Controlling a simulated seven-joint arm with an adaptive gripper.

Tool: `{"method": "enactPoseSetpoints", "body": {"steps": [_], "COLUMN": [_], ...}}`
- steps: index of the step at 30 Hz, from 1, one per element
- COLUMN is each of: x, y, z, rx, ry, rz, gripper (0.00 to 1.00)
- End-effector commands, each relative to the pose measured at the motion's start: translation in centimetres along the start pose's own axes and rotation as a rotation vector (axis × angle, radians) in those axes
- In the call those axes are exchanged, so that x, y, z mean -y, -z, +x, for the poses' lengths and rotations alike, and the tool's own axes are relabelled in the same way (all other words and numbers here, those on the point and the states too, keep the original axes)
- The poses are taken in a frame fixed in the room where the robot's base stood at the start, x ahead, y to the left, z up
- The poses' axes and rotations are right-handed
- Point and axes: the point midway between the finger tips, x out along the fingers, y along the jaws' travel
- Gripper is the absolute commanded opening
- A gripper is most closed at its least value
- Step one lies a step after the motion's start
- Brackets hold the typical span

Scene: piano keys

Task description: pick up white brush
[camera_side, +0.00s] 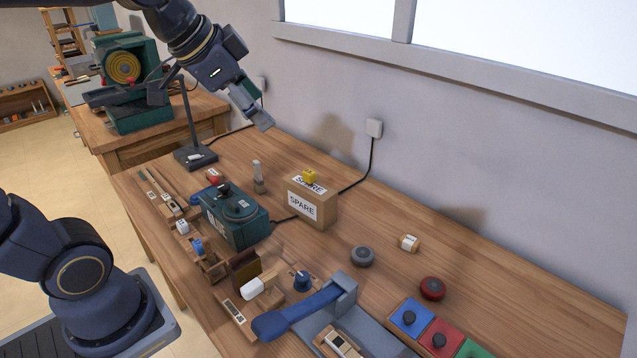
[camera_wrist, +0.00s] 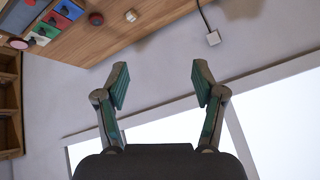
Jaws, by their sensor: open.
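I cannot tell for certain which thing is the white brush. A white rounded block (camera_side: 252,287) with a pale wooden part behind it lies on a wooden stand near the front of the bench. A small upright thing with a pale grey top (camera_side: 258,178) stands between the green box and the spare box. My gripper (camera_side: 262,120) is high above the back of the bench, near the wall, away from both. In the wrist view my gripper (camera_wrist: 160,85) has its two green-padded fingers wide apart with nothing between them.
A green box (camera_side: 236,217) and a cardboard box marked SPARE (camera_side: 313,206) stand mid-bench. A lever with a blue handle (camera_side: 297,312) is at the front. A dark stand (camera_side: 195,157) rises at the left.

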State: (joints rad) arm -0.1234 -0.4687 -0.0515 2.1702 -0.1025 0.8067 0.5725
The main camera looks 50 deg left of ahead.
Motion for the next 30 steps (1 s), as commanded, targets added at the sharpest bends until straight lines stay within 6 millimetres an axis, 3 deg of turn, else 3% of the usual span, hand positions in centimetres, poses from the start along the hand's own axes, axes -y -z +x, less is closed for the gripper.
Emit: {"method": "enactPoseSetpoints", "body": {"steps": [4, 8, 11, 15, 18, 22, 25, 30], "x": [6.0, 12.9, 18.5, 24.9, 27.4, 28.0, 28.2, 27.9], "y": [3.1, 3.1, 0.7, -5.8, -11.3, -17.1, -19.1, -19.9], "z": [4.2, 9.8, 14.7, 20.8, 24.0, 26.3, 26.8, 29.3], "rx": [0.035, 0.074, 0.105, 0.146, 0.177, 0.218, 0.231, 0.234], "ry": [0.013, 0.009, -0.003, -0.03, -0.053, -0.088, -0.092, -0.092], "rz": [0.052, 0.051, 0.007, -0.121, -0.237, -0.341, -0.376, -0.38], "gripper": [0.69, 0.69, 0.69, 0.69, 0.69, 0.69, 0.69, 0.69]}}
